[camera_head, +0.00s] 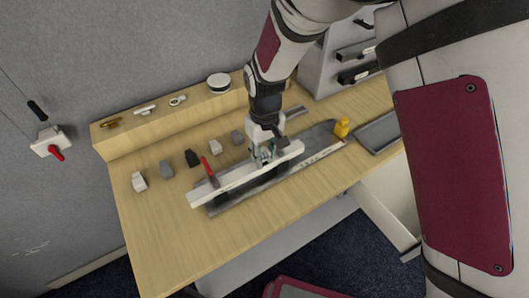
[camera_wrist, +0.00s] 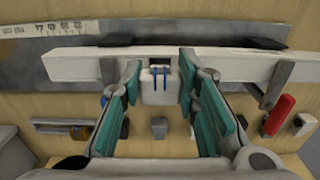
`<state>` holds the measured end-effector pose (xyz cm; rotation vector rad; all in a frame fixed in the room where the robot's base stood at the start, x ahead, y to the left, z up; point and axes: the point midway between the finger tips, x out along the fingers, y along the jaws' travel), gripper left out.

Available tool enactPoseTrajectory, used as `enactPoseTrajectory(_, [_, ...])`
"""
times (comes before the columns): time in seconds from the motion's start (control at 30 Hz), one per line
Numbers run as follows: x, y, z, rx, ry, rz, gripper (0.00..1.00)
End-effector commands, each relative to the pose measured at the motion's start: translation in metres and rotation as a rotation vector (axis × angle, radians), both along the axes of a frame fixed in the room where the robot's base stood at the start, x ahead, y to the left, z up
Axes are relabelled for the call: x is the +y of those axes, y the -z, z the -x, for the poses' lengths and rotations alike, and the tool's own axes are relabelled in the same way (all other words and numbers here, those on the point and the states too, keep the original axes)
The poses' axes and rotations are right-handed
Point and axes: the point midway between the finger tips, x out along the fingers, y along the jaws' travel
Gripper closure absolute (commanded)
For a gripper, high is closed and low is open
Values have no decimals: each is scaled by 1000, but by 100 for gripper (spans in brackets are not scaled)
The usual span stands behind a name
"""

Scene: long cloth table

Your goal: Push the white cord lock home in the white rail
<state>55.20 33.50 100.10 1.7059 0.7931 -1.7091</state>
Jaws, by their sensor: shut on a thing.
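The white rail (camera_head: 240,177) lies lengthwise over a grey plate on the table. It also crosses the wrist view (camera_wrist: 55,66), with a dark slot near its middle. The white cord lock (camera_wrist: 160,90), a small block with two blue cords or strips, is at that slot. Part of it stands out on the near side of the rail, and how deep it sits cannot be told. My gripper (camera_wrist: 161,72), with teal pads, is shut on the cord lock. In the head view my gripper (camera_head: 266,150) is over the rail, and the cord lock is largely hidden.
A clamp with a red handle (camera_head: 209,169) stands on the rail left of my gripper. Several small grey, black and white blocks (camera_head: 166,169) lie behind the rail. A yellow item (camera_head: 342,127) and a dark tray (camera_head: 379,132) are at the right. The front tabletop is clear.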

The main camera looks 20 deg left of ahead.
Motion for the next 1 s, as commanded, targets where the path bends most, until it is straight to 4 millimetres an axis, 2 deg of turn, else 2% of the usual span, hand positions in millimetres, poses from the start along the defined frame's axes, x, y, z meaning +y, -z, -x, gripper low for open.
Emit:
enactPoseTrajectory(0.77, [0, 17, 0, 0, -1, 0, 99])
enactPoseTrajectory(0.8, [0, 17, 0, 0, -1, 0, 67])
enactPoseTrajectory(0.9, [0, 16, 0, -1, -1, 1, 48])
enactPoseTrajectory(1.0, [0, 16, 0, -1, -1, 1, 48])
